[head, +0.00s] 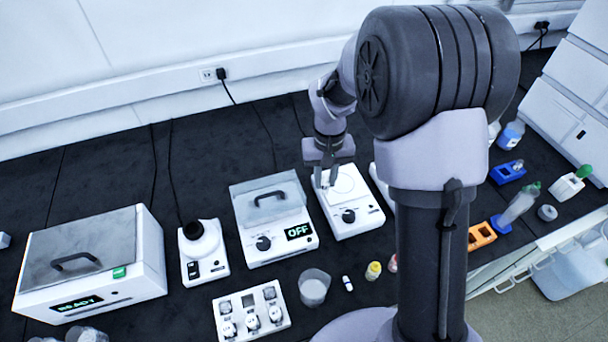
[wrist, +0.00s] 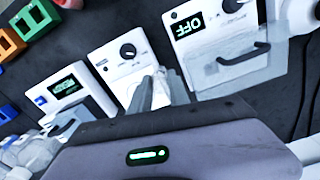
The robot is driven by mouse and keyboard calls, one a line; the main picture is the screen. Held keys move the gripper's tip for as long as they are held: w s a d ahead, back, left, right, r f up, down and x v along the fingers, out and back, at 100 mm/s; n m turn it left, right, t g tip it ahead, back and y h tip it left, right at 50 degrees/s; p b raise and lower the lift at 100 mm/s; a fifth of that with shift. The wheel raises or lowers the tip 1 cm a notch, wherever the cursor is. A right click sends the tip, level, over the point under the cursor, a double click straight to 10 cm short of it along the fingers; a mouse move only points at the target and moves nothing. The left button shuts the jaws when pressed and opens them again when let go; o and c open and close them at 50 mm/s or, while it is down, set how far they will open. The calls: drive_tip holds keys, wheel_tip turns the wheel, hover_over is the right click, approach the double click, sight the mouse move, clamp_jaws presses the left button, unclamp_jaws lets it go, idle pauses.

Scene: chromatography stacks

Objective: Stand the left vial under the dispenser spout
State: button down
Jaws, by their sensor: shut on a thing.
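My gripper (head: 325,183) is low over the round top of a white knobbed unit (head: 347,216) in the head view. I cannot make out a dispenser spout.
A lidded unit reading OFF (head: 275,220) stands just left of the knobbed unit. Further left are a small unit with a dark round top (head: 202,250) and a large box reading READY (head: 95,265). A beaker (head: 314,287) and a white panel (head: 251,312) stand in front.

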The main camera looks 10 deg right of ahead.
drive_tip(key=w+a+r, duration=0.2)
drive_tip(key=w+a, duration=0.4)
drive_tip(key=w, duration=0.7)
drive_tip(key=f+b, duration=0.2)
drive_tip(key=f, duration=0.3)
drive_tip(key=f+b, duration=0.3)
drive_tip(key=f, duration=0.3)
drive_tip(key=f+b, duration=0.3)
drive_tip(key=f, duration=0.2)
drive_tip(key=shift+w+a+f, duration=0.15)
drive_tip(key=shift+w+a, duration=0.05)
drive_tip(key=shift+a, duration=0.2)
drive_tip(key=shift+r, duration=0.2)
drive_tip(key=shift+f, duration=0.15)
drive_tip(key=c, duration=1.2)
unclamp_jaws()
drive_tip(key=shift+c, duration=0.2)
